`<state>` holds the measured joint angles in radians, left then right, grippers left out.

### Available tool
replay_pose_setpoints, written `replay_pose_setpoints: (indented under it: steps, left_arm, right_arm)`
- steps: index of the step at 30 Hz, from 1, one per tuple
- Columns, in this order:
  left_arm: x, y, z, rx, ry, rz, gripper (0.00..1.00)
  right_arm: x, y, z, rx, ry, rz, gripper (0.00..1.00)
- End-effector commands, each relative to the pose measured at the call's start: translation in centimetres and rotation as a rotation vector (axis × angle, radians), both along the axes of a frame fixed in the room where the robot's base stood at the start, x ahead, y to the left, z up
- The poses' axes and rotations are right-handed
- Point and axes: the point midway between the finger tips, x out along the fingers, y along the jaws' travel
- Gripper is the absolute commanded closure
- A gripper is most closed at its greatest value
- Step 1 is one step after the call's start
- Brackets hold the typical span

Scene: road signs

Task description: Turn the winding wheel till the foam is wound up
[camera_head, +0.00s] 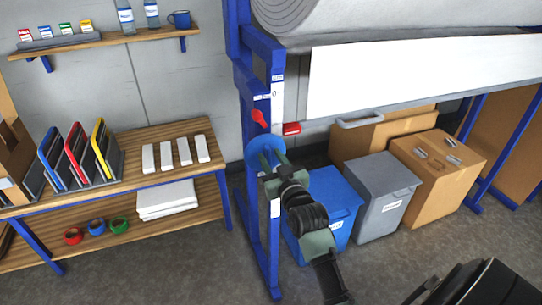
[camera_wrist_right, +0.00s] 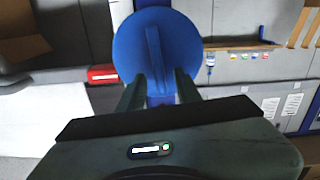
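The winding wheel is a blue disc (camera_head: 265,152) on the blue frame post, below a red pointer (camera_head: 259,118). In the right wrist view the disc (camera_wrist_right: 135,50) faces the camera with a raised blue bar (camera_wrist_right: 154,55) across it, close to upright. My right gripper (camera_head: 268,171) is at the wheel's lower part. In the wrist view its two fingers (camera_wrist_right: 160,88) stand apart, one on each side of the bar's lower end, with gaps visible; contact cannot be told. The foam shows as a grey-white roll (camera_head: 360,18) above, with a white sheet (camera_head: 420,75) hanging from it. My left gripper is not seen.
A blue bin (camera_head: 335,190), a grey bin (camera_head: 382,185) and cardboard boxes (camera_head: 440,165) stand under the foam, right of my right arm. A wooden bench (camera_head: 125,165) with coloured folders and white blocks is at left. A red block (camera_head: 291,128) sits beside the post.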

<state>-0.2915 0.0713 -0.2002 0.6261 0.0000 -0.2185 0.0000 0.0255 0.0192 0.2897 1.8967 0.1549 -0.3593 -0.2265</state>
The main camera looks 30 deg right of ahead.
Motion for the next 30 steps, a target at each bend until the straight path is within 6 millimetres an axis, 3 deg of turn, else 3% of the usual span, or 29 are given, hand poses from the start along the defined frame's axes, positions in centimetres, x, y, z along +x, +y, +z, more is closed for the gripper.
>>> replay_pose_setpoints:
  steps: [4, 9, 13, 30]
  left_arm:
    - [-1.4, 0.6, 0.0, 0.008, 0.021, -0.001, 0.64]
    - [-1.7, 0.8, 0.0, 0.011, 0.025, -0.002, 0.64]
    - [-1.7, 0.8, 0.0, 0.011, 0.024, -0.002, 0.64]
    - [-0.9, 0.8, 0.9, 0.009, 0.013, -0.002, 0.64]
  right_arm:
    - [0.5, -0.1, 0.0, 0.000, 0.000, 0.000, 0.66]
    - [0.4, -0.1, 0.0, 0.000, 0.000, 0.000, 0.66]
    - [0.4, -0.1, 0.0, 0.000, 0.000, 0.000, 1.00]
    - [0.4, -0.3, 0.1, 0.111, -0.026, 0.000, 1.00]
